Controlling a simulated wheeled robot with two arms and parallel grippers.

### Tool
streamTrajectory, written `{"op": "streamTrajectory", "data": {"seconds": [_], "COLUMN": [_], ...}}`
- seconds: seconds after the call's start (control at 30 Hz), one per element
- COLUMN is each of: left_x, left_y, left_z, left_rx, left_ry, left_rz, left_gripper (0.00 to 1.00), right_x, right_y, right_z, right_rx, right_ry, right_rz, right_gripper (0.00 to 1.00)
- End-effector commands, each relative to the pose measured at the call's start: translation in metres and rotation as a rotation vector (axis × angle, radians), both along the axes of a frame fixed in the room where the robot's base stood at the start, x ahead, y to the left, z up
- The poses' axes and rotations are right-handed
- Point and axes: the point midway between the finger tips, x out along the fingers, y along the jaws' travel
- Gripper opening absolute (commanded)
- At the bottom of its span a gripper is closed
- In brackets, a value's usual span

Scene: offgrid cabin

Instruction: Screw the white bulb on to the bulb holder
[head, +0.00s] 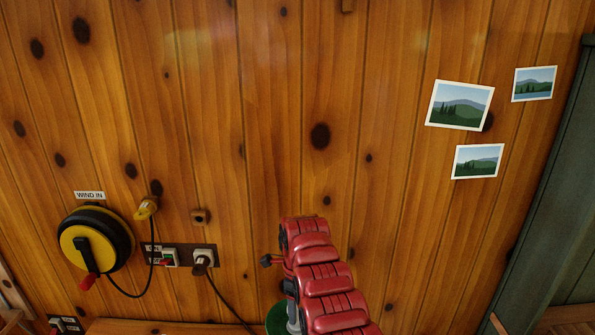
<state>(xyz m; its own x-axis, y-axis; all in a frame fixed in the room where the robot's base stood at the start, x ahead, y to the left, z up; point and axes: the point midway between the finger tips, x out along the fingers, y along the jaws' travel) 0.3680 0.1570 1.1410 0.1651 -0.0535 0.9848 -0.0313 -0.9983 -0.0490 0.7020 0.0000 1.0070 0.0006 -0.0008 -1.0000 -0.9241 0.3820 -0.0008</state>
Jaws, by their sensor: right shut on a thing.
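My red right arm rises from the bottom edge in the head view, right of centre, and bends over at its top. My right gripper (293,312) hangs down on the arm's left side, partly hidden by the arm and cut by the bottom edge. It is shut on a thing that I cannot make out. A green round thing (276,319) shows just left of the gripper, low in the picture; I cannot tell what it is. I cannot make out the white bulb or the bulb holder. My left gripper is out of view.
A knotty plank wall (320,180) fills the view. At the left are a yellow and black reel (88,240) with a red handle, a switch plate (168,257) and a plugged socket (204,260) with a black cable. Pictures (460,105) hang at the right, beside a green-grey frame (555,190).

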Motion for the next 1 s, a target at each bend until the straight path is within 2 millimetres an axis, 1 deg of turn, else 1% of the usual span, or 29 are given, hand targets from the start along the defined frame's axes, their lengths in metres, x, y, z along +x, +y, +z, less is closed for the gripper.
{"op": "streamTrajectory", "data": {"seconds": [0.03,0.4,0.73,0.77,0.8,0.87,0.9,0.93,1.0], "left_x": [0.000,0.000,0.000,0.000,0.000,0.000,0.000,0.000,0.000], "left_y": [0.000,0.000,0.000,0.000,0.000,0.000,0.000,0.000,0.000], "left_z": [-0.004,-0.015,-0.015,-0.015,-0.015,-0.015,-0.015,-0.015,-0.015], "left_rx": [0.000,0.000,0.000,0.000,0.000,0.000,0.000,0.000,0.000], "left_ry": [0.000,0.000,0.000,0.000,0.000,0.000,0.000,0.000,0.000], "left_rz": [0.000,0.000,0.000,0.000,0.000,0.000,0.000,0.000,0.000], "left_gripper": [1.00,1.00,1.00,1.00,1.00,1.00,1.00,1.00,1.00], "right_x": [0.000,0.000,-0.001,-0.001,-0.001,-0.001,-0.001,0.000,0.000], "right_y": [0.001,0.000,0.000,0.000,0.000,0.000,0.000,0.000,0.000], "right_z": [-0.002,-0.002,-0.001,-0.001,-0.001,-0.001,-0.001,-0.001,-0.001], "right_rx": [0.001,0.000,-0.001,-0.001,-0.001,0.000,0.000,0.000,0.000], "right_ry": [0.000,0.001,0.003,0.003,0.003,0.001,0.001,0.001,0.001], "right_rz": [-0.012,-0.103,-0.120,-0.120,-0.120,-0.119,-0.119,-0.119,-0.119], "right_gripper": [0.52,0.52,0.52,0.71,0.78,0.89,0.96,1.00,1.00]}}
